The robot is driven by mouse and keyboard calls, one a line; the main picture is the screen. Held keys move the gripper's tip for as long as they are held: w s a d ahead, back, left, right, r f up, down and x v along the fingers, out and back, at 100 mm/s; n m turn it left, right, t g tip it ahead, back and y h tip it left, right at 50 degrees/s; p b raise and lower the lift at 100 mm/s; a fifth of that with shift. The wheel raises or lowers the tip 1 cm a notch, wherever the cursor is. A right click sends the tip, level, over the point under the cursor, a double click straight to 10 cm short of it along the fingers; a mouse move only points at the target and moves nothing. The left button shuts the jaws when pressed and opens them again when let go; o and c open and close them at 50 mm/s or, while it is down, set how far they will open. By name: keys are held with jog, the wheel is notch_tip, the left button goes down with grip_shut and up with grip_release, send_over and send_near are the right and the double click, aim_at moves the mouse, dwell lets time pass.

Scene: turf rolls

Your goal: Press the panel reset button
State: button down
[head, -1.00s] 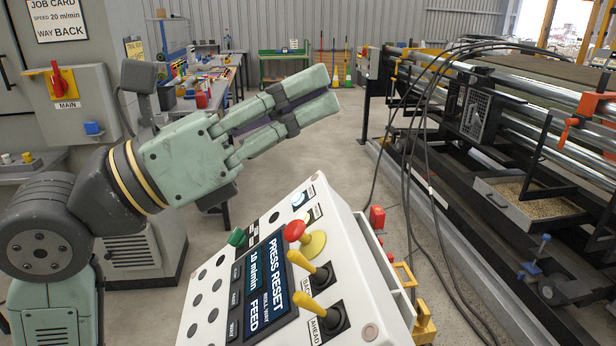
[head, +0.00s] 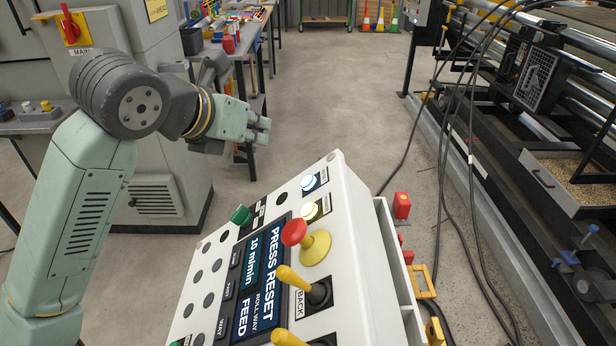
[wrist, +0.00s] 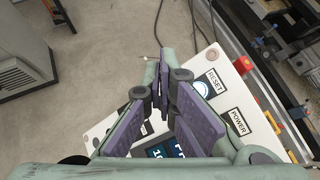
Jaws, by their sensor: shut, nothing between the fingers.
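The white control panel (head: 345,250) stands tilted in front of me. Its screen (head: 262,270) reads PRESS RESET. A lit bluish-white button (head: 310,183) is near the panel's far end; in the wrist view the lit button (wrist: 202,88) sits beside a RESET label (wrist: 215,81), partly behind a finger. A second lit, yellowish button (head: 311,211) is nearer, and the POWER label (wrist: 237,122) shows in the wrist view. My gripper (head: 265,130) is shut and empty, above and beyond the far left of the panel, apart from it. Its fingers (wrist: 160,90) cover part of the panel in the wrist view.
A red mushroom knob (head: 295,232) on a yellow base and a yellow lever (head: 293,278) stand up near the buttons. A green knob (head: 241,215) is at the panel's left edge. Machinery with hanging cables (head: 470,150) is at right. The floor beyond the panel is clear.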

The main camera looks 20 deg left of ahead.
aim_at(309, 183)
jog(key=shift+f, duration=0.1)
jog(key=d+f, duration=0.1)
jog(key=f, duration=0.1)
jog(key=w+d+f+b, duration=0.1)
jog(key=d+f, duration=0.2)
jog(key=shift+w+d+f+b, duration=0.15)
jog(key=shift+d+f+b, duration=0.05)
jog(key=shift+f+b, duration=0.2)
jog(key=shift+w+d+f+b, duration=0.2)
jog(key=shift+d+f+b, duration=0.2)
jog(key=shift+d+b, duration=0.2)
dwell(0.8)
jog(key=shift+d+f+b, duration=0.2)
jog(key=shift+f+b, duration=0.15)
jog(key=shift+b, duration=0.4)
jog(key=shift+w+d+f+b, duration=0.15)
jog(key=shift+d+f+b, duration=0.2)
jog(key=shift+b, duration=0.2)
dwell(0.5)
jog(key=shift+a+r, duration=0.55)
jog(key=shift+r, duration=0.15)
